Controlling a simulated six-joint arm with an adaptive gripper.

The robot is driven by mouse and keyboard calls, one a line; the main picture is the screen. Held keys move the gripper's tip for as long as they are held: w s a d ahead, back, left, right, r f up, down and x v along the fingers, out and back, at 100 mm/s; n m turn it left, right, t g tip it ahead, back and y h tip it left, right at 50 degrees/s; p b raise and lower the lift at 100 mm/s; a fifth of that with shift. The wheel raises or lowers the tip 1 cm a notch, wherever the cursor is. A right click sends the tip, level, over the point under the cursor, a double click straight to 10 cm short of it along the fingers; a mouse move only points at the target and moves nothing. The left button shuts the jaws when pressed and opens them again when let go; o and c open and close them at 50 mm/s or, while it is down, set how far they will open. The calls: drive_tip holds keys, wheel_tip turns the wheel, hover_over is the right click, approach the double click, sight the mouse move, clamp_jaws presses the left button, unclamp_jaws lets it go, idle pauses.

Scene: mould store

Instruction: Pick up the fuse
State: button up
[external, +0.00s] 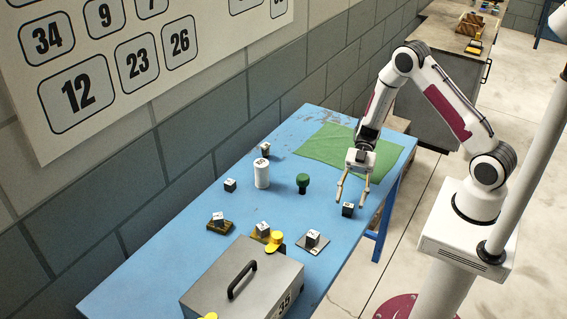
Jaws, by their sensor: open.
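A white upright cylinder (262,174) with a dark mark on top stands on the blue table, left of the green cloth; it looks most like the fuse, but I cannot tell for sure. My gripper (351,202) is open and empty, pointing down near the table's right side. The white cylinder stands well to the left of my gripper. A green round-topped knob (303,182) stands between them.
The blue table (200,262) carries a green cloth (318,146), small labelled blocks such as one at the left (230,185), blocks on little bases (219,221), yellow pieces (274,239) and a grey box with a black handle (245,290). A wall stands along the left.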

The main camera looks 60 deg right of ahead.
sight(349, 204)
drive_tip(key=shift+x, duration=1.7)
drive_tip(key=c, duration=1.1)
